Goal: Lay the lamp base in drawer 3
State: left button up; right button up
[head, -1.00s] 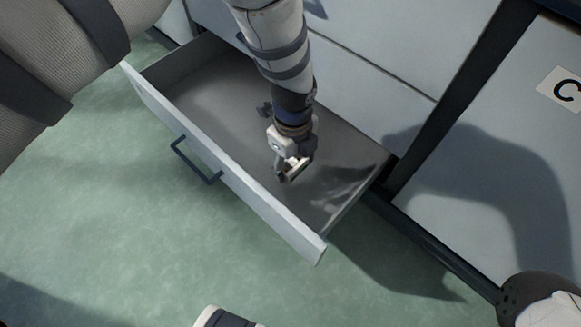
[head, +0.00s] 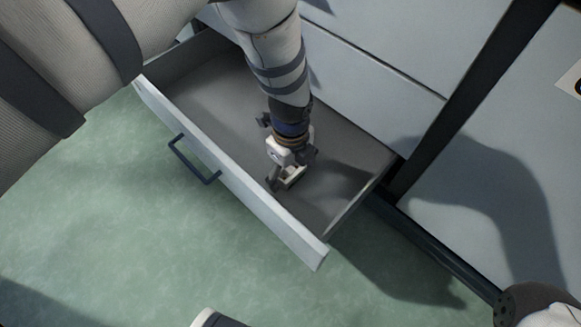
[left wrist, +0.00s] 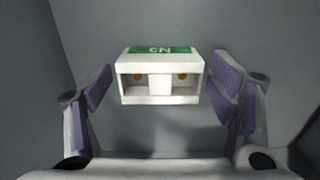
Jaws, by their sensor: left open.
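The open drawer (head: 240,182), a grey tray with a white front, is pulled out of the cabinet. My left gripper (head: 283,182) reaches down into it, over the right half of its floor. The left wrist view shows the lamp base (left wrist: 160,78), a white block with a green label and two recesses. It sits between the open fingers of my left gripper (left wrist: 163,100), with a gap on both sides. In the head view, the lamp base is small and mostly hidden by the gripper. My right gripper is not in view.
A dark handle (head: 193,161) is on the drawer front. White cabinet fronts (head: 375,65) rise behind the drawer. A dark rail (head: 430,245) runs along the cabinet's foot at right.

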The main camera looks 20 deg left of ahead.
aim_at(290, 169)
pick_arm(q)
notch_tip(290, 169, up, 12)
jog(key=p, duration=0.5)
jog(key=shift+r, duration=0.15)
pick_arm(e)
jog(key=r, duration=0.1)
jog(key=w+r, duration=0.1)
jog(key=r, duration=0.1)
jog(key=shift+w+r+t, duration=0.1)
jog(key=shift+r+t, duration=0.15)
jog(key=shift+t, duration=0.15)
